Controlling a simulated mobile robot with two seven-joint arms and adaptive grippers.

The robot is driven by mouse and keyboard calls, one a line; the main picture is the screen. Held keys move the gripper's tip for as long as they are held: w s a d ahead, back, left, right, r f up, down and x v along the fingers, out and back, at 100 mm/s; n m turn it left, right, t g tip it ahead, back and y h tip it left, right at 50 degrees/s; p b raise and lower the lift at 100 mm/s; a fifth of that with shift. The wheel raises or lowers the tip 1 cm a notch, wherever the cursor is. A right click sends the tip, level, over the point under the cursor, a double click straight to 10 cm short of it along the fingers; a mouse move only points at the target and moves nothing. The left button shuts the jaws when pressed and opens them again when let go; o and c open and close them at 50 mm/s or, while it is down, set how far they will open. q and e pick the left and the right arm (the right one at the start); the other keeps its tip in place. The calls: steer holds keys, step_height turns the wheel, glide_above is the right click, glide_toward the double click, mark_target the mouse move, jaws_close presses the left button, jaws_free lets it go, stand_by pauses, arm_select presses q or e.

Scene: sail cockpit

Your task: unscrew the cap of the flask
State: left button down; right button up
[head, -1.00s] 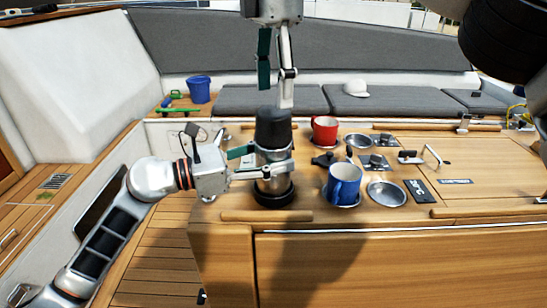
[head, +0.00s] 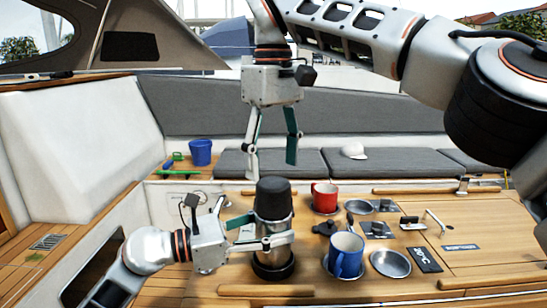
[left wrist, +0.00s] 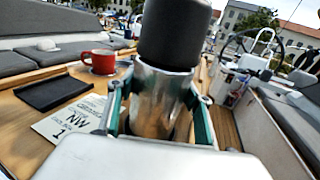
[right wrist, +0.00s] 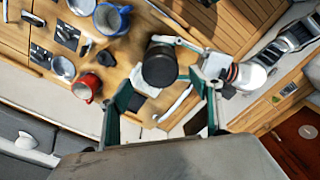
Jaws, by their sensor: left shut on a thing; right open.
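The flask (head: 272,234) stands upright on the wooden counter, a steel body with a black base and a black cap (head: 273,194) on top. My left gripper (head: 277,231) is shut around the steel body below the cap. In the left wrist view its fingers press on both sides of the body, under the cap (left wrist: 175,35). My right gripper (head: 272,166) points down just above the cap, open and empty, its fingers spread to either side. In the right wrist view the cap (right wrist: 160,65) shows beyond the open fingers, apart from them.
A blue mug (head: 346,256) and a red mug (head: 325,196) stand right of the flask, near metal cup wells (head: 390,263) and a black knob (head: 325,228). A blue bucket (head: 201,152) stands at back left. A white cap (head: 354,151) lies on the grey cushions (head: 400,163).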

mark_target(273, 181)
steer(key=shift+f, duration=3.85)
